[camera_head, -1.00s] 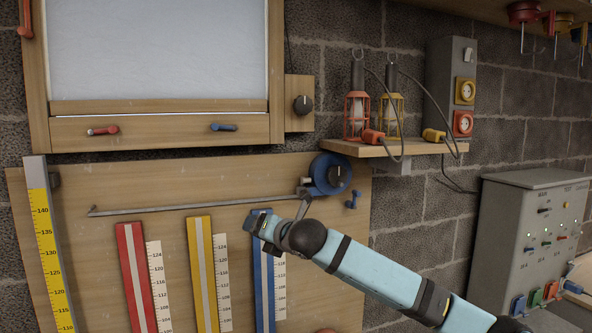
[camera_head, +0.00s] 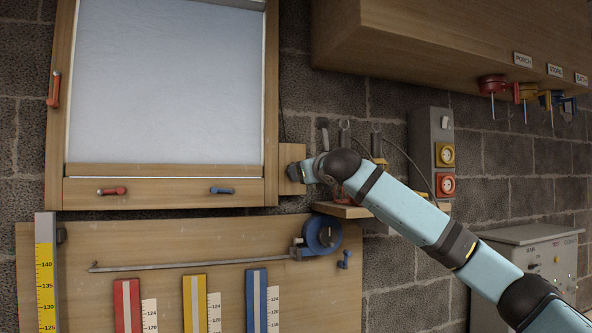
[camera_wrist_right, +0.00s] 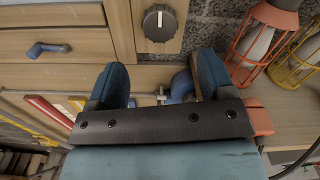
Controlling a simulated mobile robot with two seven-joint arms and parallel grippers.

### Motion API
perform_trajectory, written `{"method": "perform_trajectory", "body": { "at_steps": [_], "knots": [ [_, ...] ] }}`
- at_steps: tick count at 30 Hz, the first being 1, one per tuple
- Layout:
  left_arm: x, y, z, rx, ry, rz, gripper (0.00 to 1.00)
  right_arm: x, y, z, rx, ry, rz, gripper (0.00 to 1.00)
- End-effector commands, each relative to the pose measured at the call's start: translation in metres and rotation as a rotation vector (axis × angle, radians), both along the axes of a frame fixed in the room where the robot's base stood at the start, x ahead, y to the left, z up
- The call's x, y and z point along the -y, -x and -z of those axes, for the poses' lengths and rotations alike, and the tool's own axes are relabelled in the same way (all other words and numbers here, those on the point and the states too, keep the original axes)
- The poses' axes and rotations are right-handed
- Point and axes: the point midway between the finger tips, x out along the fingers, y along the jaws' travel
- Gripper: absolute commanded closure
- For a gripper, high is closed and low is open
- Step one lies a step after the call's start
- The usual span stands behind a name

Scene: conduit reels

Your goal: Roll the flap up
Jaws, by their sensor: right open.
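A pale white sheet (camera_head: 165,85), which looks like the flap, hangs in a wooden frame (camera_head: 271,110) on the wall and fills its opening. A wooden bar (camera_head: 150,170) runs along its lower edge. A small wooden box (camera_head: 291,155) is joined to the frame's right side. Its black round knob (camera_wrist_right: 158,22) shows in the right wrist view and is hidden in the head view by my right gripper (camera_head: 301,173). In the wrist view my right gripper (camera_wrist_right: 161,82) is open and empty, its fingers apart below the knob, not touching it. My left gripper is not in view.
A red latch (camera_head: 112,191) and a blue latch (camera_head: 221,190) sit on the frame's lower rail. A shelf (camera_head: 340,210) with caged lamps, one orange (camera_wrist_right: 262,42), is close right of my gripper. A wooden cabinet (camera_head: 430,40) hangs at upper right.

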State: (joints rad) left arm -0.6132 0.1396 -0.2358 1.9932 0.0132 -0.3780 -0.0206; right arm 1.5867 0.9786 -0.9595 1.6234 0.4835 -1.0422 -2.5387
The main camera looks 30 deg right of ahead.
Motion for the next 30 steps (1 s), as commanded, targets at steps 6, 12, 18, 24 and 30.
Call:
{"method": "perform_trajectory", "body": {
  "at_steps": [6,12,18,24,30],
  "knots": [
    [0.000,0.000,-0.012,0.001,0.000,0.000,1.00,0.011,-0.047,-0.002,-0.001,-0.001,0.000,0.25],
    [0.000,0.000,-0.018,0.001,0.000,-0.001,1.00,0.018,-0.079,-0.001,-0.001,-0.001,0.000,0.25],
    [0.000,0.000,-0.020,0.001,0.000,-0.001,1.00,0.022,-0.092,0.000,0.000,-0.001,0.001,0.25],
    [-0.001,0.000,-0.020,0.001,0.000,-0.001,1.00,0.022,-0.094,0.000,0.001,0.000,0.000,0.25],
    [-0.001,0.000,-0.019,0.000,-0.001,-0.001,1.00,0.022,-0.093,0.000,0.001,0.000,0.000,0.50]
  ]
}}
